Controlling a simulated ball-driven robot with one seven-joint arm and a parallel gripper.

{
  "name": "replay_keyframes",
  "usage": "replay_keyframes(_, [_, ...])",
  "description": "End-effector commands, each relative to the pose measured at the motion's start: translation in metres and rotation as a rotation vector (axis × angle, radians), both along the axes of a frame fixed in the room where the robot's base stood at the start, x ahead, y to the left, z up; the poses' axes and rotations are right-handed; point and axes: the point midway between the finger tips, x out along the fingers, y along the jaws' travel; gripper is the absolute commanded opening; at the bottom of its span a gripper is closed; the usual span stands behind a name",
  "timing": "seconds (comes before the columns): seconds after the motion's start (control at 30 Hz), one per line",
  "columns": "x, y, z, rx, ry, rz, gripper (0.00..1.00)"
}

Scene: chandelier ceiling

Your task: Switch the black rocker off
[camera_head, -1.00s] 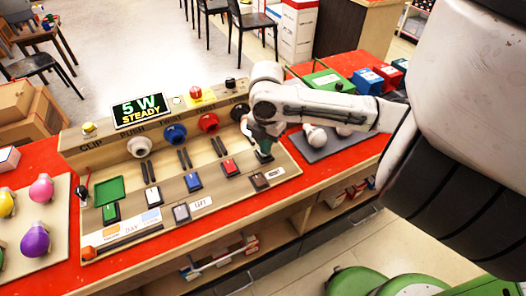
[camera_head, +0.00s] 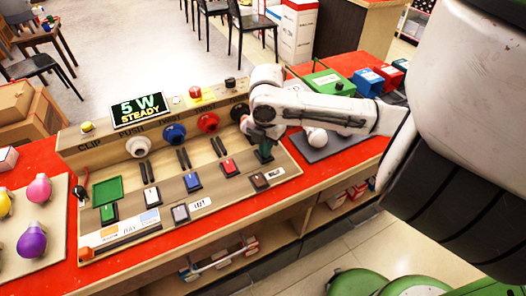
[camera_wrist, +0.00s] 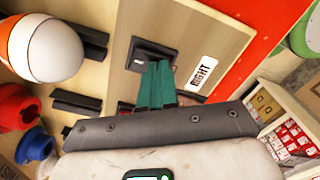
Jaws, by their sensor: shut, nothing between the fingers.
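The black rocker (camera_wrist: 148,55) is set in the wooden panel in the wrist view, above and left of the white RIGHT label. My gripper (camera_wrist: 158,66) has its teal fingers together, with their tips over the rocker's lower edge. I cannot tell whether they touch it or which side is pressed. In the head view my gripper (camera_head: 265,153) hangs over the right end of the rocker row and hides the black rocker. The display (camera_head: 142,110) reads 5 W STEADY.
A grey mat (camera_head: 318,153) lies right.

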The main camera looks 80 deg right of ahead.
Motion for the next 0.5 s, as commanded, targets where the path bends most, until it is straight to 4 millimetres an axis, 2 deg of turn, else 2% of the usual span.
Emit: replay_keyframes(0.5, [0.0, 0.0, 0.033, 0.0, 0.0, 0.0, 0.0])
